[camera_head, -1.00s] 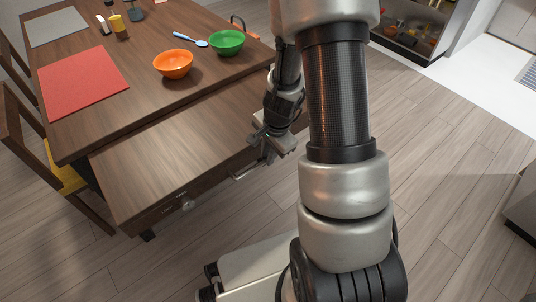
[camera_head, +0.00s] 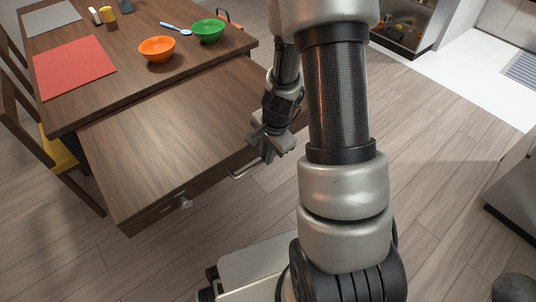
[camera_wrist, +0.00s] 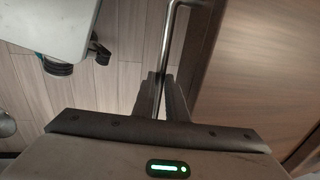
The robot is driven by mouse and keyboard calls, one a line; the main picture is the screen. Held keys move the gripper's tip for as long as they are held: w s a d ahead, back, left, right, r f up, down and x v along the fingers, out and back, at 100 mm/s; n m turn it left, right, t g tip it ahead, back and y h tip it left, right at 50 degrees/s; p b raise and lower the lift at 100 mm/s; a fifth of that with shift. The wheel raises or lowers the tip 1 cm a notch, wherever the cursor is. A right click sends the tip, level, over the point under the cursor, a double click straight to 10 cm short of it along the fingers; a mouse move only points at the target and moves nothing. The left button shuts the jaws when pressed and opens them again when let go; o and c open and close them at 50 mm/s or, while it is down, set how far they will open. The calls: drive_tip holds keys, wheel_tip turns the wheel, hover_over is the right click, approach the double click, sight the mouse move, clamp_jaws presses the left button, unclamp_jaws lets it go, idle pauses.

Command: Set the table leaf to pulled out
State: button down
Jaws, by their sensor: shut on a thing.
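The table leaf (camera_head: 175,125) is a brown wooden board standing out from the near side of the dining table (camera_head: 125,82), a little below its top. A wide strip of it is exposed. My gripper (camera_head: 267,152) is at the leaf's near edge, shut on the metal bar handle (camera_head: 243,174). In the wrist view the handle (camera_wrist: 168,42) runs down between the two fingers (camera_wrist: 160,95), with the leaf's wood (camera_wrist: 255,75) to the right. The fingers partly hide the grasped section.
An orange bowl (camera_head: 157,49), a green bowl (camera_head: 208,31), a blue spoon (camera_head: 176,29) and a red mat (camera_head: 73,68) lie on the table. A wooden chair (camera_head: 45,150) stands at left. A round knob (camera_head: 185,202) is on the leaf's front.

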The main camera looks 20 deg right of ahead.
drive_tip(key=shift+s+d+f, duration=0.1)
drive_tip(key=shift+s, duration=0.2)
drive_tip(key=c, duration=1.8)
unclamp_jaws()
drive_tip(key=shift+o, duration=0.2)
drive_tip(key=s+r+p, duration=0.1)
drive_tip(key=r+p, duration=0.2)
drive_tip(key=r, duration=0.5)
drive_tip(key=s+d+r+p, duration=0.1)
drive_tip(key=r+p, duration=0.3)
drive_tip(key=r, duration=0.5)
drive_tip(key=shift+s+r, duration=0.15)
drive_tip(key=shift+s, duration=0.45)
